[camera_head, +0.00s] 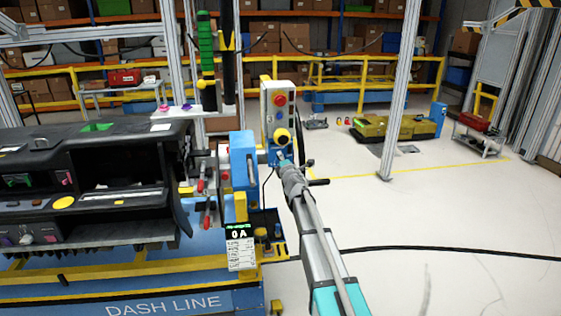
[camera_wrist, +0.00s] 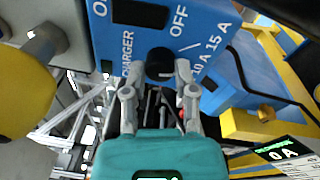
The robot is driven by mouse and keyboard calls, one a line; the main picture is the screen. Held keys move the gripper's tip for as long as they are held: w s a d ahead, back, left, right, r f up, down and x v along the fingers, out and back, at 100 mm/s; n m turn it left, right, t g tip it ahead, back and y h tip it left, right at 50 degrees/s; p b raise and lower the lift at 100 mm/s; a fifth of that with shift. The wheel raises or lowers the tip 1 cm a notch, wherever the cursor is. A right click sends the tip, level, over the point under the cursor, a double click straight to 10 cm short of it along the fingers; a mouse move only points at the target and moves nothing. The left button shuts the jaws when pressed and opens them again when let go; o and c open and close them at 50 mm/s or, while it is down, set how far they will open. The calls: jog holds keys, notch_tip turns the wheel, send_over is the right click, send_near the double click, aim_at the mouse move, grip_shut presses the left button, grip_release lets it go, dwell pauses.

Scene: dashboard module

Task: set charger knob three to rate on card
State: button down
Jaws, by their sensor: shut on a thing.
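My gripper (camera_wrist: 157,85) is shut on a black round knob (camera_wrist: 160,64) on a blue charger panel (camera_wrist: 125,35) in the wrist view. The panel is lettered CHARGER, OFF, 10 A and 15 A around the knob. The knob's pointer is hidden or too dark to read. A small display reading 0 A (camera_wrist: 285,153) shows at the lower right; it also shows in the head view (camera_head: 238,232). A white printed card (camera_head: 241,256) hangs under it, its text too small to read. In the head view my gripper (camera_head: 283,158) is at the panel beside the dashboard line.
A grey control box (camera_head: 278,103) with red and yellow buttons stands just above my gripper. A black dashboard module (camera_head: 120,190) sits on the blue bench (camera_head: 180,302) at left. A black cable (camera_head: 430,251) crosses the otherwise open floor at right.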

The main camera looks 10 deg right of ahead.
jog(key=shift+m+t, duration=0.3)
jog(key=shift+m, duration=1.4)
jog(key=shift+c, duration=2)
grip_release()
jog(key=shift+s+d+f+h, duration=0.1)
jog(key=shift+h, duration=0.2)
